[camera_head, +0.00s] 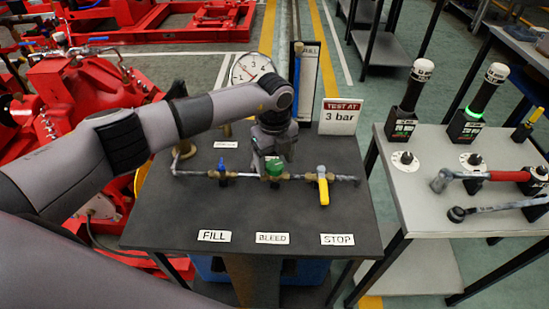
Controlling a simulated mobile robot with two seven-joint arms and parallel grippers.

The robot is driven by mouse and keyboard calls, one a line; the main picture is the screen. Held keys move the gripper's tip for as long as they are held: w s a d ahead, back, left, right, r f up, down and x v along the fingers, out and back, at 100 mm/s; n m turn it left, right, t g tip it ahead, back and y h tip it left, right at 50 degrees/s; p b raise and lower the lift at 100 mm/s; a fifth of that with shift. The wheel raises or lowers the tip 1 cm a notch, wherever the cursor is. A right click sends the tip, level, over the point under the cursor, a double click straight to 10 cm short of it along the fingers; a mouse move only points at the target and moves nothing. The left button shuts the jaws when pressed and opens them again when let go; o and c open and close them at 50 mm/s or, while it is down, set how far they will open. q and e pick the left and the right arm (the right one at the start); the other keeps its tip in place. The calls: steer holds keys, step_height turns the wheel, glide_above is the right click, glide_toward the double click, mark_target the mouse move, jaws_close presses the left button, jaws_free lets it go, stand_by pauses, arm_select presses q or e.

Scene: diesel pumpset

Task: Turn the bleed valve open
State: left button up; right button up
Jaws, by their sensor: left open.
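The bleed valve (274,167) has a green handle and sits mid-pipe, behind the BLEED label (272,238), on a dark bench (210,200). A brass pipe (245,176) runs through it. My left gripper (268,158) points down just behind and over the green handle. It is open, but its fingers are small and partly hidden, so I cannot tell whether they touch the handle. My right gripper is not in view.
A blue valve (222,168) stands left of the bleed valve and a yellow-handled valve (323,184) right. A gauge (251,68) and a "TEST AT 3 bar" sign (340,117) stand behind. A grey tool table (425,222) is at right, red machinery (85,95) at left.

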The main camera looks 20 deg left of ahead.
mark_target(274, 164)
arm_select(q)
step_height(274, 164, up, 7)
steer(key=shift+b, duration=0.45)
stand_by(0.3)
